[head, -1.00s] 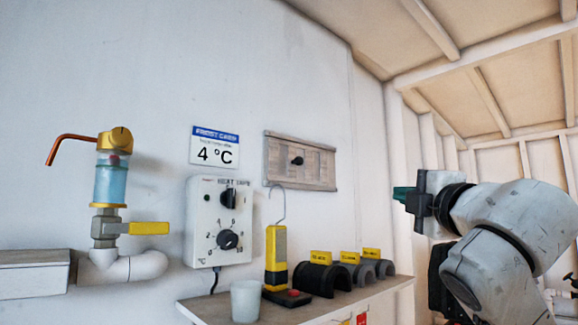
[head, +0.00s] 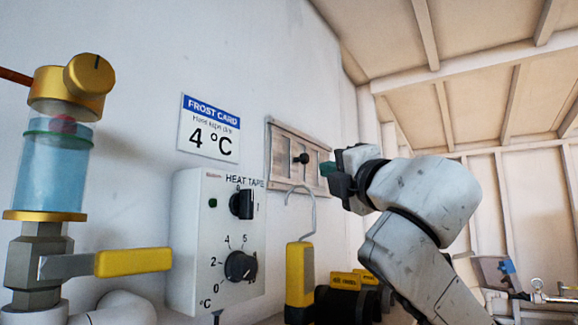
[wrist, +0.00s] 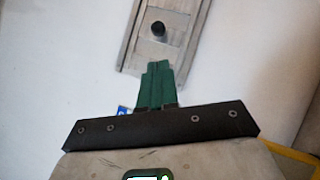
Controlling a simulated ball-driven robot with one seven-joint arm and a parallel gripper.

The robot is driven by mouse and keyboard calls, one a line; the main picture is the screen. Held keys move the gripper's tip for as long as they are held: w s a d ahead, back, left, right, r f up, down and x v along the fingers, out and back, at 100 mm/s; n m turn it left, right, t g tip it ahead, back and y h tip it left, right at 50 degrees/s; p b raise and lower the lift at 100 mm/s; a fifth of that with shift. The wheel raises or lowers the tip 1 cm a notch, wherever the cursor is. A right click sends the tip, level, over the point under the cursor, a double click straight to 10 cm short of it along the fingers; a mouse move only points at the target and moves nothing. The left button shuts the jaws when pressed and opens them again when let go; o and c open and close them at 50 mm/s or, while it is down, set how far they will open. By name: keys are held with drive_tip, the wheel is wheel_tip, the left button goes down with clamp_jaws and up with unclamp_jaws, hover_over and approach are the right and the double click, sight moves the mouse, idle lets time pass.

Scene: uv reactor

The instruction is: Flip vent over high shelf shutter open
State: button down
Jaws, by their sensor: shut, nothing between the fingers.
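The vent shutter (head: 287,153) is a grey wooden slatted panel in a frame on the wall, with a round black knob (head: 301,158) near its middle. My gripper (head: 326,169) has green fingers that are shut and empty. In the head view the fingertips are just right of the knob, over the panel's right end. In the wrist view the panel (wrist: 165,50) and the knob (wrist: 158,29) lie beyond the shut fingers (wrist: 156,75). A gap shows between fingertips and knob there. Part of the panel's right end is hidden behind my gripper.
Left of the vent are a frost card (head: 209,130), a heat tape control box (head: 215,240) and a valve with a yellow handle (head: 132,261). Below it stands a yellow tool (head: 299,275) with a metal hook (head: 312,205), near several dark items.

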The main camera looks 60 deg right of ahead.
drive_tip(key=shift+w, duration=0.1)
drive_tip(key=p, duration=0.4)
approach(297, 160)
drive_tip(key=x, duration=0.4)
drive_tip(key=shift+w+d, duration=0.2)
